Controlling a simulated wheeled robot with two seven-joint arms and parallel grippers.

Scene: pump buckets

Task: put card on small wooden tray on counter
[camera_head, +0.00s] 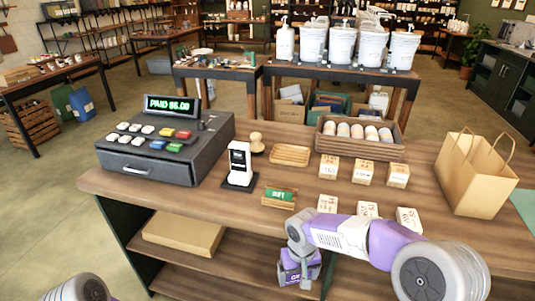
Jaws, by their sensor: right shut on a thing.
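My right gripper (300,262) hangs in front of the counter's near edge, below the top's level. It is shut on a small purple item (296,278) with pale lettering, which looks like the card; much of it is hard to make out. The small wooden tray (290,155) lies flat on the counter (235,205), behind the green GIFT sign, and looks empty. The gripper is nearer me than the tray and well apart from it. Part of my left arm shows at the bottom left; its gripper is out of frame.
A cash register (165,148) reading PAID $6.00 stands left. A card terminal (240,165), a GIFT sign (279,196) and a round wooden item (256,143) are near the tray. A crate of jars (326,145), several small boxes (363,171) and a paper bag (474,180) stand right.

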